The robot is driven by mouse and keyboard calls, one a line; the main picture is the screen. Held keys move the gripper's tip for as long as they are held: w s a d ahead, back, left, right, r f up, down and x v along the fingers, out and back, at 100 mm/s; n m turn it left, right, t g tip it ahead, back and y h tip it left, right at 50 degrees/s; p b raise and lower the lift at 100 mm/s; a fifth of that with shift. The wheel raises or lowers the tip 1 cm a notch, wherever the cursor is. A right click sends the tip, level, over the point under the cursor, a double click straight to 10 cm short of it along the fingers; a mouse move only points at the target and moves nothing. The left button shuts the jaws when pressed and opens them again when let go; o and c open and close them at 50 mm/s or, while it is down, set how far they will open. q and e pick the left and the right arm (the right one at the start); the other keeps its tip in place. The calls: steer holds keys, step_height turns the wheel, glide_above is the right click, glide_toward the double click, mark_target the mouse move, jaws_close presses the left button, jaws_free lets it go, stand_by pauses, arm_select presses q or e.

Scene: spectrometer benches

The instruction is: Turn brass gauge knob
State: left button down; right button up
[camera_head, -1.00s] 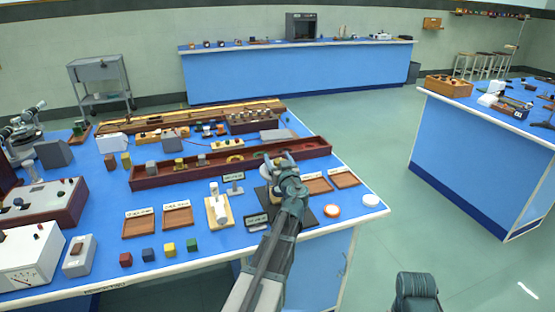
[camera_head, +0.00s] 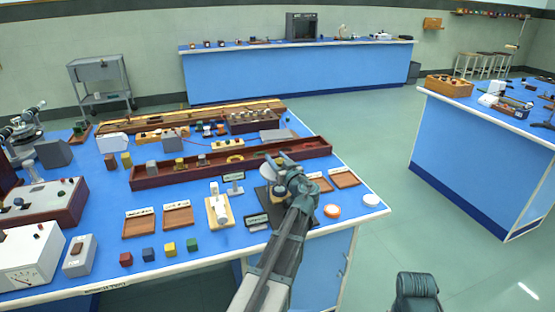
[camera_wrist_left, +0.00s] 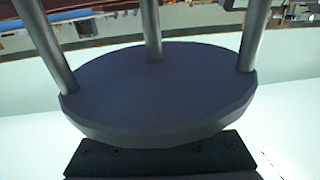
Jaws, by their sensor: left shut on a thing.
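My left gripper (camera_head: 283,162) is at the gauge stand near the right front of the blue bench, its jaws shut on the brass gauge knob. The knob itself is hidden behind the hand and wrist. The stand's dark square base (camera_head: 264,197) shows to the left of my wrist, and a grey rounded part shows beside the fingers. In the left wrist view a dark round plate (camera_wrist_left: 160,90) with three metal rods fills the middle, and the jaw contact is not visible.
A small dark label (camera_head: 257,220) stands just left of my forearm. A white piece on a wooden base (camera_head: 218,212) is further left. A long dark red tray (camera_head: 150,183) lies behind.

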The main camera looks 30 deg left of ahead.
arm_select(q)
steer(key=n+g+y, duration=0.1)
steer(key=n+g, duration=0.1)
steer(key=n+g+y, duration=0.1)
steer(key=g, duration=0.2)
steer(key=shift+s+a+n+y, duration=0.2)
steer(key=shift+n+y, duration=0.1)
steer(key=shift+n, duration=0.1)
steer(key=shift+s+n+g+y, duration=0.2)
steer(key=shift+n+g, duration=0.3)
steer(key=shift+g, duration=0.35)
steer(key=shift+s+n+g+y, duration=0.1)
steer(key=shift+s+n+g, duration=0.1)
steer(key=shift+n+g, duration=0.5)
steer(key=shift+s+g, duration=0.1)
steer(key=shift+g, duration=0.25)
steer(key=shift+c, duration=1.8)
jaws_free()
steer(key=s+d, duration=0.1)
steer(key=d, duration=1.2)
steer(key=shift+s+d, duration=0.2)
steer(key=shift+d, duration=0.1)
